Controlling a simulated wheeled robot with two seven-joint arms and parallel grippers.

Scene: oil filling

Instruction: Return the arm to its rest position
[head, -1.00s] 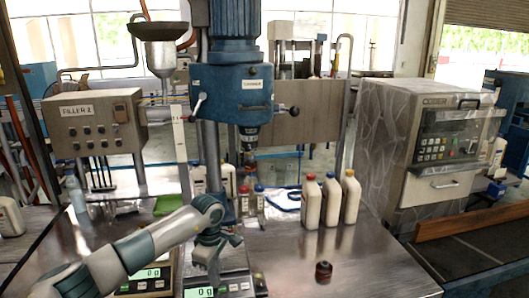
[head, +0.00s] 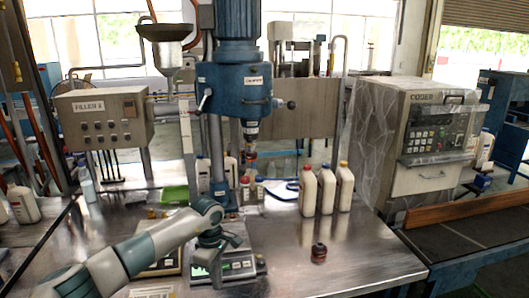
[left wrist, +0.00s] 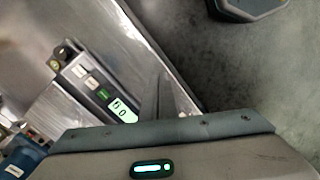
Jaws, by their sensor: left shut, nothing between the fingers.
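My left arm comes in from the lower left in the head view, and its gripper (head: 215,268) points down over the front of the right-hand scale (head: 238,268). The gripper is shut and holds nothing. It hides part of the scale, and the exact gap to the scale cannot be told. In the left wrist view the thin dark fingers (left wrist: 163,98) show against the bright metal table, beside a scale with a lit green display (left wrist: 121,108). My right gripper is not in view.
Three capped bottles (head: 326,190) stand right of the blue filling head (head: 236,92). A small dark brown object (head: 318,253) stands on the steel table (head: 365,262). The coder machine (head: 440,130) is at right, the filler panel (head: 103,117) at left. The table's front right is clear.

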